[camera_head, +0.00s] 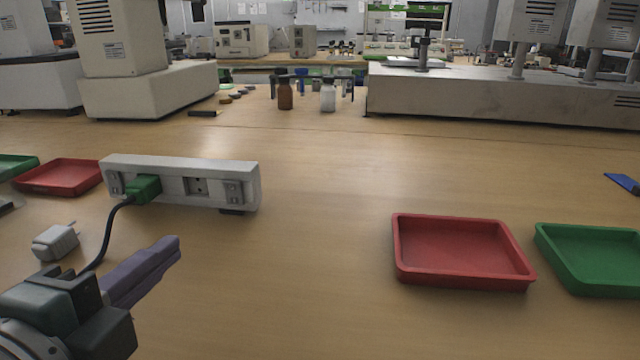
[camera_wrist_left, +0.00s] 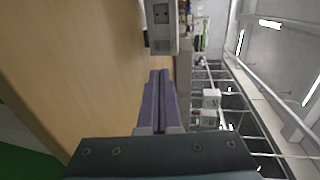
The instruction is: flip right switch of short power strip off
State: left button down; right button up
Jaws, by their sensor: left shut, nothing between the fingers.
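A short white power strip (camera_head: 212,168) stands on its long edge on the table, its face toward me. Its right switch (camera_head: 234,192) is at the right end and its left switch (camera_head: 115,183) at the left end. A green plug (camera_head: 145,190) with a dark cable sits in the left socket; the socket to its right is empty. My left gripper (camera_head: 172,249) is shut and empty, in front of the strip and apart from it. In the left wrist view, the shut fingers (camera_wrist_left: 160,80) point toward part of the strip (camera_wrist_left: 160,40). My right gripper is not in view.
A white adapter (camera_head: 55,242) lies left of my left gripper. The table between strip and right trays is clear.

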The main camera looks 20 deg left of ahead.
pick_arm(q)
jog(key=b, duration=0.2)
send_near(232, 186)
jog(key=x, duration=0.2)
jog(key=f+x, duration=0.1)
jog(key=x, duration=0.2)
jog(key=shift+w+a, duration=0.15)
jog(key=shift+w, duration=0.6)
jog(key=shift+r, duration=0.1)
jog(key=shift+w+r+p, duration=0.25)
jog(key=shift+p, duration=0.1)
jog(key=shift+a+f, duration=0.1)
jog(key=shift+f, duration=0.05)
